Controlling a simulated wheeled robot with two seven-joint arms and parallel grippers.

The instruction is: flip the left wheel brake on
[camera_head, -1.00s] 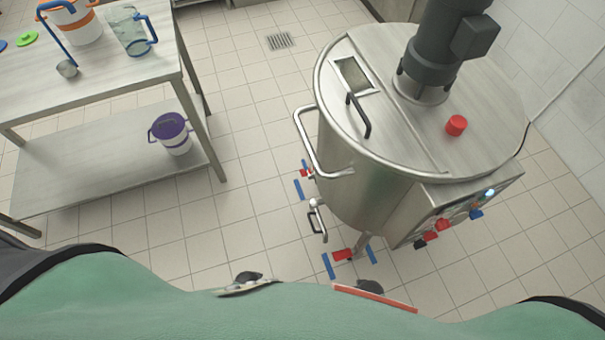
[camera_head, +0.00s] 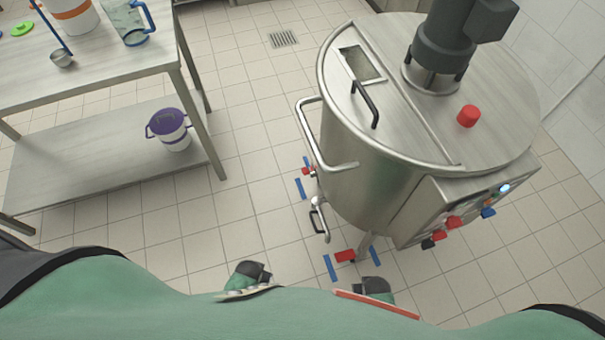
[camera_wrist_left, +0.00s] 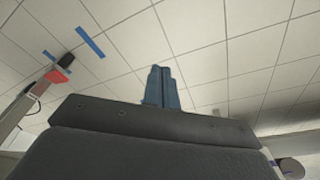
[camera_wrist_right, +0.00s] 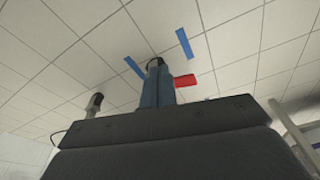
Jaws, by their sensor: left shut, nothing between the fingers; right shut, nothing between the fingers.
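A red brake pedal (camera_head: 346,256) lies low at the front foot of the steel kettle (camera_head: 350,185), between two blue floor strips. Another red pedal (camera_head: 307,171) shows farther back on the kettle's left side. My left gripper (camera_wrist_left: 163,70) is shut and empty over the floor; a red pedal (camera_wrist_left: 57,76) beside a dark part lies to its left, apart from it. My right gripper (camera_wrist_right: 156,66) is shut and empty; a red pedal (camera_wrist_right: 185,81) appears just right of its fingers, contact unclear. The fingers are not visible in the head view. Whether either pedal is flipped cannot be told.
A drain valve with a handle (camera_head: 318,222) sticks out of the kettle's left side, below a bent rail (camera_head: 308,140). The control box (camera_head: 470,205) is at the right. A steel table (camera_head: 95,75) with a lower shelf stands at the left. Tiled floor between is clear.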

